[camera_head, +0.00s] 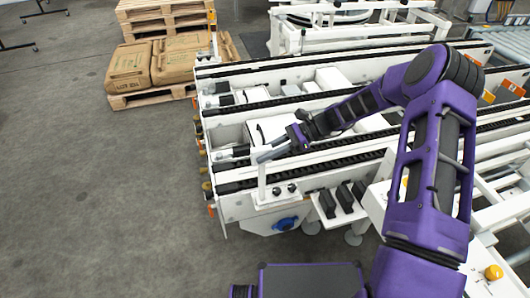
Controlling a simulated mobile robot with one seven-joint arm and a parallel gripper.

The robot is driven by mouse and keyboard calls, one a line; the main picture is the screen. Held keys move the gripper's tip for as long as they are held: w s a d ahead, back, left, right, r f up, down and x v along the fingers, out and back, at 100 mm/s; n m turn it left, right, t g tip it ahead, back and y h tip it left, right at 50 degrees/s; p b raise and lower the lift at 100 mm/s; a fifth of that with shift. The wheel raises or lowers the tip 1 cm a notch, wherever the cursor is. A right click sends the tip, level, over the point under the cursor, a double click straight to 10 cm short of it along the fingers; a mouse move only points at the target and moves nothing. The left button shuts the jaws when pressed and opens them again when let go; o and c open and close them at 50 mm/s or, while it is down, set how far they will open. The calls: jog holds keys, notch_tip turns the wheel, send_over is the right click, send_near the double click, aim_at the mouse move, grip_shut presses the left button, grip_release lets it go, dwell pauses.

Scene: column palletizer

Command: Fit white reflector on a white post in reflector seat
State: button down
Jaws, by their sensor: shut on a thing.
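A white post (262,183) stands upright on the near side panel of the white conveyor, beside two dark knobs. My gripper (266,154) reaches in from the right, at the top of this post, with its grey fingers pointing left. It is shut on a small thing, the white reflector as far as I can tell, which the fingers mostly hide. The reflector seat is at the post top, behind or under the fingertips. I cannot tell whether the reflector touches the seat.
The white conveyor (235,203) with black chains runs behind the post. Black blocks on a white shelf (345,214) are to the right of the post. Brown sacks (181,58) lie on a pallet at the back left. The grey floor at left is clear.

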jog(key=shift+f, duration=0.4)
jog(key=c, duration=0.6)
grip_release()
jog(key=shift+c, duration=0.2)
jog(key=shift+d, duration=0.1)
jog(key=p+v, duration=0.1)
jog(key=v, duration=1.6)
jog(key=shift+d+r, duration=0.1)
jog(key=shift+r, duration=0.05)
